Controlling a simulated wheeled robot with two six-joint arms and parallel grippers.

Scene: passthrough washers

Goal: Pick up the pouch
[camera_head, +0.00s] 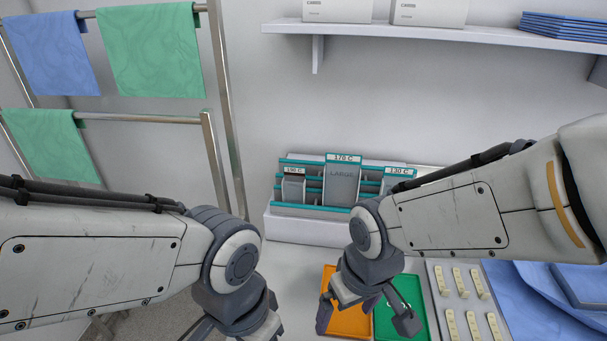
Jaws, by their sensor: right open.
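A grey pouch-like packet marked LARGE (341,184) stands upright in the middle of a teal-and-white rack (310,229), under a 170 C label. A smaller grey packet (293,189) stands in the rack's left part, under another temperature label. I cannot tell which one is the task's pouch. My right gripper (366,318) is open, pointing down over the orange and green trays, in front of and below the rack. Whether anything lies between its fingers is unclear. My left gripper (250,334) is at the bottom edge, its fingers cut off.
The orange tray (349,322) and green tray (383,326) lie side by side on the counter. Right of them is a panel with several cream pieces (458,283) and blue cloth (540,308). A shelf (420,32) with boxes hangs above. Towel rails (150,118) stand left.

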